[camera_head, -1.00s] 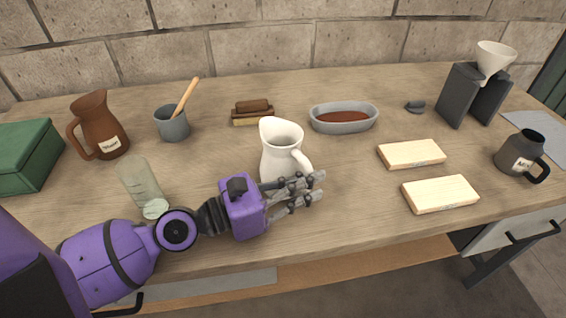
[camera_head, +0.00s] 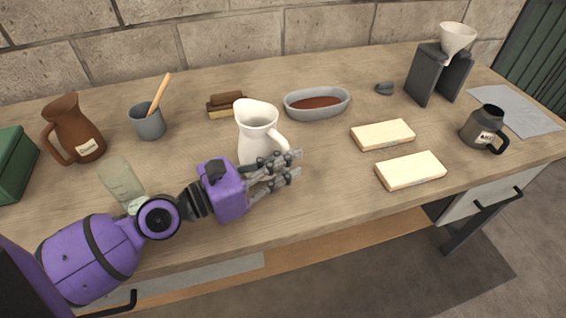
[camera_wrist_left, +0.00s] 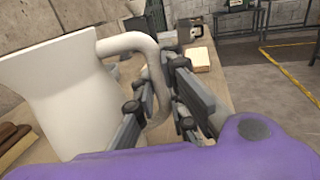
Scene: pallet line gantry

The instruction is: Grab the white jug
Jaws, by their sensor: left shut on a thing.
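The white jug (camera_head: 257,130) stands upright on the workbench, near the middle of the head view. Its handle points right and toward the front edge. In the left wrist view the jug (camera_wrist_left: 62,95) fills the left side, with its handle (camera_wrist_left: 150,62) running down between my fingers. My left gripper (camera_head: 280,168) reaches in from the left in front of the jug and is shut on its handle. The left gripper's fingers (camera_wrist_left: 165,112) hide the lower part of the handle. My right gripper is in neither view.
A glass jar (camera_head: 120,182) stands close to my left forearm. A brown jug (camera_head: 75,128) and a grey cup (camera_head: 148,122) are at left. A grey oval dish (camera_head: 290,105) is behind the jug. Two pale blocks (camera_head: 383,135) and a dark mug (camera_head: 482,128) lie right.

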